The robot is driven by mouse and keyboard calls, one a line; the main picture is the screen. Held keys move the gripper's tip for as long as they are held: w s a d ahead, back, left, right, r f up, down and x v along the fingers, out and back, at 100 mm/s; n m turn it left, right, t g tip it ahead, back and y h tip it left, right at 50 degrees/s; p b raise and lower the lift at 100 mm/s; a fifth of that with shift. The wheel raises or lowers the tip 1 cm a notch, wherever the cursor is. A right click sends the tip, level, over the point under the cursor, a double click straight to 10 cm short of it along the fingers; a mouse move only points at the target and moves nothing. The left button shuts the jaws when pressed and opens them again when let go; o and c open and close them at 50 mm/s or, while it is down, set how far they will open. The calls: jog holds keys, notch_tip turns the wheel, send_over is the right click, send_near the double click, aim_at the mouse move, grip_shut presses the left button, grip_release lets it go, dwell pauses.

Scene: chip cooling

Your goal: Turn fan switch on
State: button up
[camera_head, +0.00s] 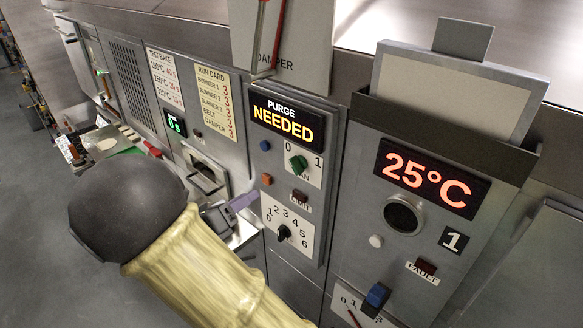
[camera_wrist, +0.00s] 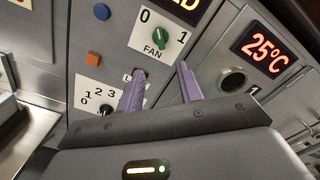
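The fan switch is a green knob (camera_head: 298,163) on a white plate marked 0, 1 and FAN, below the PURGE NEEDED display. In the wrist view the green knob (camera_wrist: 158,40) sits just beyond my fingertips, with 0 to its left and 1 to its right. I cannot tell for sure which mark it points to. My gripper (camera_wrist: 161,69) has its two purple fingers apart with nothing between them. In the head view a purple finger (camera_head: 243,202) shows left of and below the knob, apart from it; my arm hides the rest.
Below the knob are a red LIMIT lamp (camera_head: 299,196) and a black numbered dial (camera_head: 284,232). A blue button (camera_head: 265,145) and an orange one (camera_head: 267,179) are at left. A 25°C display (camera_head: 433,178) is on the right panel, above a blue switch (camera_head: 377,294).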

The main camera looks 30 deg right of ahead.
aim_at(293, 168)
jog(key=p+x, duration=0.5)
jog(key=x, duration=1)
jog(key=shift+d, duration=0.25)
jog(key=shift+w+d+f, duration=0.1)
jog(key=shift+w+d, duration=0.15)
jog(key=shift+d, duration=0.15)
jog(key=shift+w+a, duration=0.1)
jog(key=c, duration=0.5)
grip_shut()
jog(key=shift+s, duration=0.2)
